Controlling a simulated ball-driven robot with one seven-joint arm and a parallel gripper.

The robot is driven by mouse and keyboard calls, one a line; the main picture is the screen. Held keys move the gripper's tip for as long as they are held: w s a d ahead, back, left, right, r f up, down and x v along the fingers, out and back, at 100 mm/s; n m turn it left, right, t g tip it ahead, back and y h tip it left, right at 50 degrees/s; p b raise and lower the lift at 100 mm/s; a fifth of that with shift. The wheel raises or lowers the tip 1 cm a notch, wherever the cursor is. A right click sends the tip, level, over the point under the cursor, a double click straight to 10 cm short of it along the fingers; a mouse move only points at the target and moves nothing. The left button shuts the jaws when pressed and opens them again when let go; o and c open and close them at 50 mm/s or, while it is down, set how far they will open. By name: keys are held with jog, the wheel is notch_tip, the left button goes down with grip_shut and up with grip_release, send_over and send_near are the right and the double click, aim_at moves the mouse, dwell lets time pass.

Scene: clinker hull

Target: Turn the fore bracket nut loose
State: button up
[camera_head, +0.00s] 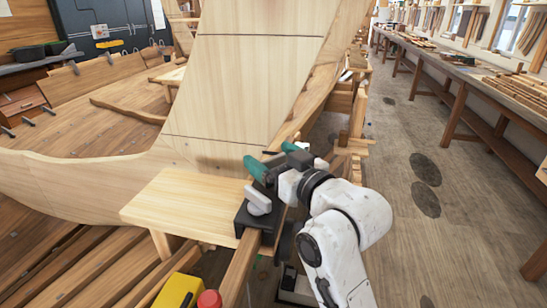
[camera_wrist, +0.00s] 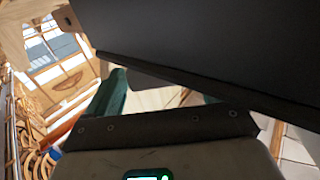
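The fore bracket appears to be the black bracket (camera_head: 262,222) clamped on a wooden beam beside a small wooden shelf, in the head view. A light grey winged knob (camera_head: 258,198), seemingly its nut, sits on its face. My gripper (camera_head: 272,158) is just above and behind the knob, its two green fingers apart, with nothing seen between them. I cannot tell whether it touches the bracket. In the wrist view, a large dark plate (camera_wrist: 215,45), likely the bracket, fills the upper right and hides part of my fingers (camera_wrist: 158,95). The nut is not seen there.
The pale wooden shelf (camera_head: 180,205) lies left of the bracket, against the planked hull (camera_head: 70,185). A yellow box (camera_head: 178,291) and a red knob (camera_head: 209,300) are at the bottom. A long bench (camera_head: 460,75) stands right, with open floor (camera_head: 400,215) between.

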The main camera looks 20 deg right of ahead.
jog(key=c, duration=0.9)
jog(key=shift+d+n+y+b, duration=0.1)
jog(key=shift+n+y+b, duration=0.25)
jog(key=shift+y, duration=0.25)
jog(key=n+g+y+b, duration=0.1)
jog(key=n+y, duration=0.1)
jog(key=shift+f+g+y, duration=0.15)
jog(key=shift+g+y, duration=0.15)
jog(key=shift+y, duration=0.1)
jog(key=n+g+y+b, duration=0.2)
jog(key=y+b, duration=0.1)
jog(key=shift+n, duration=0.25)
jog(key=n+g+y+b, duration=0.4)
jog(key=g, duration=0.1)
jog(key=shift+g+y, duration=0.3)
